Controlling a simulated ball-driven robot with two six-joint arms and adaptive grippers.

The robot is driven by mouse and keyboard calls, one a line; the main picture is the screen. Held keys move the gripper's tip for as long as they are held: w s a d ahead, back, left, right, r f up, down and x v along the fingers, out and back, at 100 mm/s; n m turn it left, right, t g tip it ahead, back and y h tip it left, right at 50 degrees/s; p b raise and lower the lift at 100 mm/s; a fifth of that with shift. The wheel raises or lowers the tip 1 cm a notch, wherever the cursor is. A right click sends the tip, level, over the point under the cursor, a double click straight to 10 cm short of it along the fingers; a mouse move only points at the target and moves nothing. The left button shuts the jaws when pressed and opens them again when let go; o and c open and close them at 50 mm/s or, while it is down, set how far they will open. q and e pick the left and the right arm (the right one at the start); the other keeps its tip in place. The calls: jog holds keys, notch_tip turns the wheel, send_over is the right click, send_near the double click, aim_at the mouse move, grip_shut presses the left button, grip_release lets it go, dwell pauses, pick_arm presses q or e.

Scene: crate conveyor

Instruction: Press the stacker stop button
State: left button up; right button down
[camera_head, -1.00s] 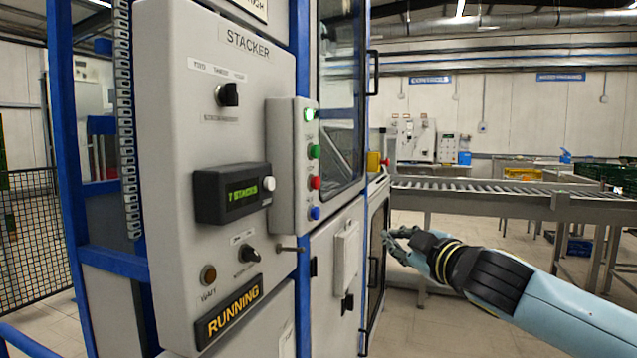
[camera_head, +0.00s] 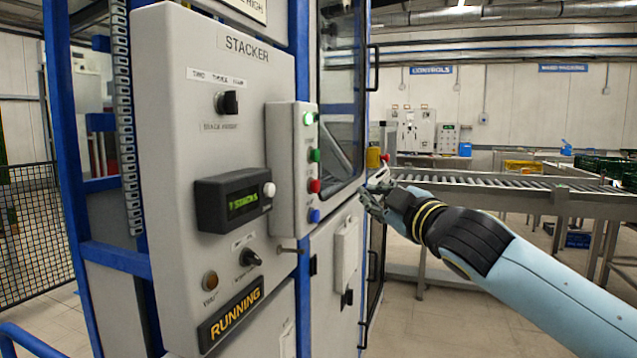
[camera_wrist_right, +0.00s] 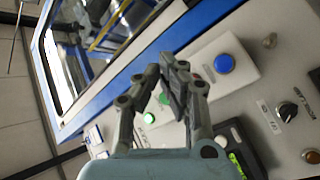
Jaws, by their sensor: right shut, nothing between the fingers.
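The grey stacker panel (camera_head: 170,120) carries a pale button box (camera_head: 290,165) on its right side. On the box are a lit green lamp (camera_head: 309,118), a green button (camera_head: 315,155), a red button (camera_head: 315,186) and a blue button (camera_head: 314,215). Their labels are too small to read. My right gripper (camera_head: 369,198) is shut and empty, to the right of the box and apart from it. In the right wrist view, the blue button (camera_wrist_right: 224,63) is clear, while the gripper's fingers partly cover the red button. My left gripper is out of view.
A glazed door with a black handle (camera_head: 373,67) and blue frame stands right of the box. A small lever (camera_head: 290,250) sticks out below it. A roller conveyor (camera_head: 500,188) runs behind my right arm.

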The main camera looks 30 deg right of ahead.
aim_at(316, 186)
jog(key=w+a+p, duration=0.1)
jog(key=w+a, duration=0.3)
jog(key=shift+w, duration=0.4)
jog(key=shift+a+p, duration=0.1)
jog(key=shift+p, duration=0.25)
dwell(0.9)
jog(key=shift+w+a, duration=0.2)
jog(key=shift+w, duration=0.1)
jog(key=shift+w+a+p, duration=0.3)
jog(key=shift+w, duration=0.05)
dwell(0.8)
dwell(0.3)
jog(key=shift+s+d, duration=0.55)
jog(key=shift+s, duration=0.15)
